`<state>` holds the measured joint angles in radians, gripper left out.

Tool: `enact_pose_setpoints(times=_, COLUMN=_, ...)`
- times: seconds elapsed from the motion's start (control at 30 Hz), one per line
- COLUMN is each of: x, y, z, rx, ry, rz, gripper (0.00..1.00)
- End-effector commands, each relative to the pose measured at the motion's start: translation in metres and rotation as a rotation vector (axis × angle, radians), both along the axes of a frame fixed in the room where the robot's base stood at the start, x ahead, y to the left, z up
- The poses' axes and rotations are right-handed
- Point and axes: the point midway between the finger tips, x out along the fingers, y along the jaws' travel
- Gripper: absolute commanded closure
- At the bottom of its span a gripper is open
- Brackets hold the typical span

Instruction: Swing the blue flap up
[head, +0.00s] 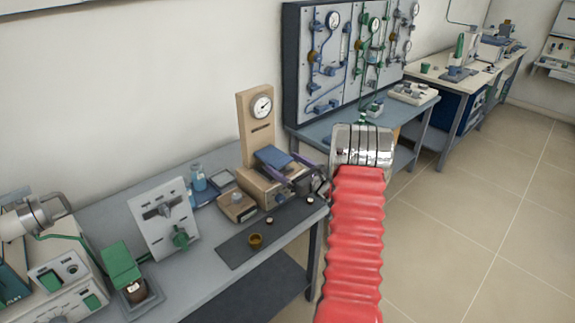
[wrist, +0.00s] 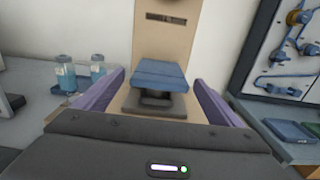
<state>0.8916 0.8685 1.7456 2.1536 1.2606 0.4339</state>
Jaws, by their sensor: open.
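The blue flap (head: 273,156) is a flat plate on the beige furnace with a tall back panel. In the wrist view the flap (wrist: 162,74) lies low, sloping a little toward me, above a dark grey block with a handle-like loop (wrist: 155,100). My gripper (head: 287,168) is at the front right of the furnace. In the wrist view its two purple fingers (wrist: 159,80) are spread wide, one on each side of the flap, with nothing between them gripped. I cannot tell whether either finger touches the flap.
A dial gauge (head: 262,106) sits on the beige panel behind the flap. A green-flapped device (head: 121,262) stands farther left, and a blue-grey gauge board (head: 330,60) behind right.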

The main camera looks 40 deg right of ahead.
Motion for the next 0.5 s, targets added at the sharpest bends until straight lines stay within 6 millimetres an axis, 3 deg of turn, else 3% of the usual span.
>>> enact_pose_setpoints(times=0.17, x=-0.0002, y=0.0, z=0.0, rx=0.0, ry=0.0, rz=0.0, gripper=0.11)
enact_pose_setpoints(times=0.5, x=-0.0004, y=-0.0001, z=0.0, rx=0.0, ry=0.0, rz=0.0, gripper=0.35)
